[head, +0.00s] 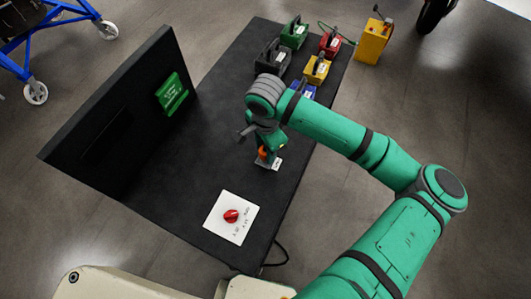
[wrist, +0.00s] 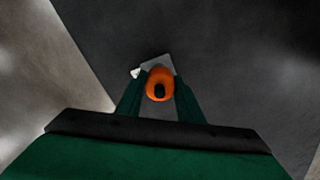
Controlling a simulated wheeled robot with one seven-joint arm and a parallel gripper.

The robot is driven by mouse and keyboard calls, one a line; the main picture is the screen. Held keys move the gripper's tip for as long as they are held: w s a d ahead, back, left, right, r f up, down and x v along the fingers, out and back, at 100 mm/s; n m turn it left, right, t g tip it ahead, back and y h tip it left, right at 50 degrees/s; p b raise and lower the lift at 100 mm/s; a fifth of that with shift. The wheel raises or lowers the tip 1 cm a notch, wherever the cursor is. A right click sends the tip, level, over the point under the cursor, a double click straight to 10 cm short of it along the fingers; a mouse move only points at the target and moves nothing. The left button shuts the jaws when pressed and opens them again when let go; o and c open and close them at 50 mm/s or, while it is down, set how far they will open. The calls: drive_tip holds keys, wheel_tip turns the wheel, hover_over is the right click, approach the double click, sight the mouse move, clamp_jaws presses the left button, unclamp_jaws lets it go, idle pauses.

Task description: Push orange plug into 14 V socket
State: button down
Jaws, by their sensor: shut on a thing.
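The orange plug (head: 263,153) is between the fingers of my gripper (head: 265,148), low over the middle of the black table. In the wrist view the orange plug (wrist: 160,84), with a dark spot on top, sits between the two green fingers, which are shut on it. A small grey block with a white label (head: 275,163) is right below the plug; I cannot tell whether they touch or whether the plug is in it. Labels on the blocks are too small to read, so I cannot tell which is 14 V.
Green (head: 294,32), black (head: 272,57), red (head: 330,43), yellow (head: 317,69) and blue (head: 302,91) blocks stand at the table's far end. A dark upright panel (head: 120,115) bears a green sign (head: 172,93). A white plate with a red knob (head: 232,216) lies nearer me.

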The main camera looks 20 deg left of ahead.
drive_tip(key=shift+r, duration=0.55)
drive_tip(key=shift+r, duration=1.35)
